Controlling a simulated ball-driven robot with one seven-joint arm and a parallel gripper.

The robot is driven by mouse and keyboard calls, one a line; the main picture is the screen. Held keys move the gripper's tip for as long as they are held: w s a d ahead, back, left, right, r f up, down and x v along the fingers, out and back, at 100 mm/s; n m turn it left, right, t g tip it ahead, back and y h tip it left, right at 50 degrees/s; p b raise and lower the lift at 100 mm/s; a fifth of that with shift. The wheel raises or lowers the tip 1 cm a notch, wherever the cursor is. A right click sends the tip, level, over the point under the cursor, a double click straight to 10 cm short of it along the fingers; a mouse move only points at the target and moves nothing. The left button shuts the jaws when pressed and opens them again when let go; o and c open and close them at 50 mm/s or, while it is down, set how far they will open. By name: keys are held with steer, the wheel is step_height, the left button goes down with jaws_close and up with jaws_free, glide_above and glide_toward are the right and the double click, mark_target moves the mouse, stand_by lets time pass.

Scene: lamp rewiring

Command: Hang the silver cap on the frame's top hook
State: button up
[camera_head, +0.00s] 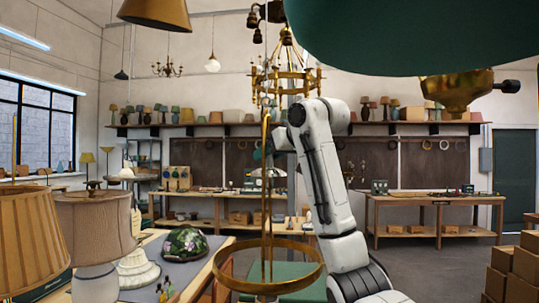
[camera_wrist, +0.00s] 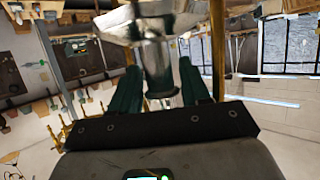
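In the wrist view the silver cap (camera_wrist: 158,68) shows as a shiny flared bowl with a narrow neck. The neck stands between the two dark green fingers of my gripper (camera_wrist: 160,78), which appear closed on it. The bowl reaches past the fingertips and is cut by the top edge. In the head view the brass frame (camera_head: 222,272) has a wide ring at the bottom and tall rods rising to a narrow top. My gripper (camera_head: 264,152) is behind the upper rods, partly hidden. I cannot make out the cap or the top hook clearly there.
A brass chandelier (camera_head: 285,78) hangs behind the frame. A large green shade (camera_head: 420,35) fills the upper right. At the left, lampshades (camera_head: 92,225) and a floral dome (camera_head: 186,243) crowd a table. Cardboard boxes (camera_head: 522,262) stand at lower right.

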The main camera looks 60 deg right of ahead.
steer(key=o, duration=0.4)
steer(key=shift+d, duration=0.1)
steer(key=b+v, duration=0.3)
steer(key=v, duration=0.7)
steer(key=shift+s+a+r+b, duration=0.15)
steer(key=shift+s+a+b, duration=0.1)
steer(key=shift+s+b, duration=0.1)
stand_by(1.6)
